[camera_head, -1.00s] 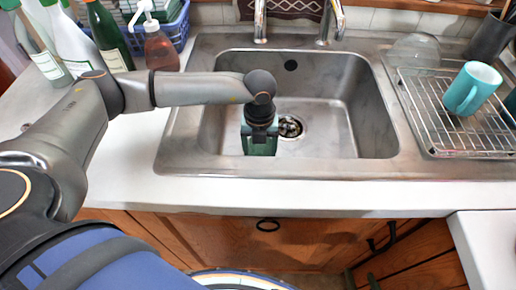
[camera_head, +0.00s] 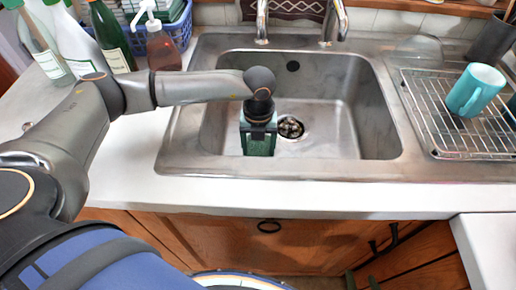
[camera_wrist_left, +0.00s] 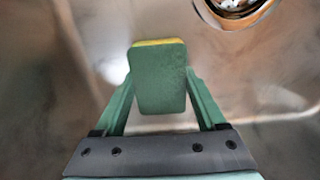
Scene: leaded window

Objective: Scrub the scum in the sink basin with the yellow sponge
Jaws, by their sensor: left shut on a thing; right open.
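My left gripper (camera_head: 258,148) reaches down into the left part of the metal sink basin (camera_head: 340,125). In the left wrist view its two green fingers are shut on the sponge (camera_wrist_left: 160,80), which shows a broad green face and a thin yellow edge at the far end. The sponge is hidden behind the gripper in the head view. I cannot tell whether it touches the basin floor (camera_wrist_left: 50,60). No distinct patch of scum can be made out; the floor shows only dull brownish tones and reflections. My right gripper is not in view.
The drain (camera_head: 291,128) lies just right of the gripper. Taps (camera_head: 333,20) stand behind the basin. Bottles (camera_head: 110,40) and a blue basket (camera_head: 178,25) stand at back left. A wire rack (camera_head: 450,130) with a teal mug (camera_head: 474,90) is at right.

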